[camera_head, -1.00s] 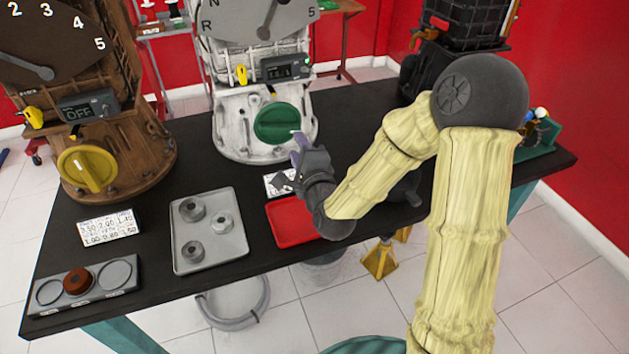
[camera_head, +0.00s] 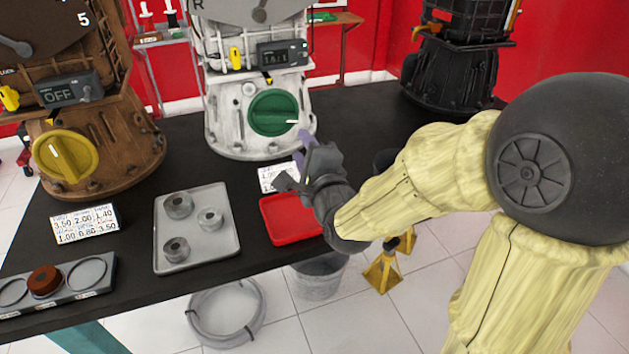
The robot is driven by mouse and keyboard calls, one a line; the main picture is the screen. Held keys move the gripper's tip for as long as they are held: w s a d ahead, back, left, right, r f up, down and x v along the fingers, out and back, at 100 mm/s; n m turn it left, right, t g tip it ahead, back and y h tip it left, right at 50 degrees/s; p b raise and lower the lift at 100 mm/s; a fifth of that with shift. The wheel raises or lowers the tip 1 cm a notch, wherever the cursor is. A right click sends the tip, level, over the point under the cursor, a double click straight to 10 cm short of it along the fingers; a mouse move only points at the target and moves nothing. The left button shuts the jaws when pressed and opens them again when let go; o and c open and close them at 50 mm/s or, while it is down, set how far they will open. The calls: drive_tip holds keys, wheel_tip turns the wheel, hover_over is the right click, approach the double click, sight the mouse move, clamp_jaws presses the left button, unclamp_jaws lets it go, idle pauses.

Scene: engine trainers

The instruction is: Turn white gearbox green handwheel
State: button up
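The white gearbox (camera_head: 237,139) stands on the black table, with a round green handwheel (camera_head: 274,113) on its front. A white mark on the handwheel points right. My gripper (camera_head: 300,150) is just below and right of the handwheel, in front of the gearbox. Its purple-grey fingers point up toward the handwheel's lower right side. A small dark gap shows between the fingers and the wheel in this view, and I cannot see contact. The finger opening is too small and partly hidden to judge.
A brown gearbox with a yellow handwheel (camera_head: 65,157) stands at left, a black one (camera_head: 449,75) at back right. A red tray (camera_head: 290,220) lies below my gripper, beside a grey tray (camera_head: 217,247) with metal rings. A white card (camera_head: 277,177) lies behind the red tray.

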drive_tip(key=b+v, duration=0.5)
drive_tip(key=v, duration=0.1)
drive_tip(key=shift+b, duration=0.3)
drive_tip(key=shift+a, duration=0.1)
idle(0.3)
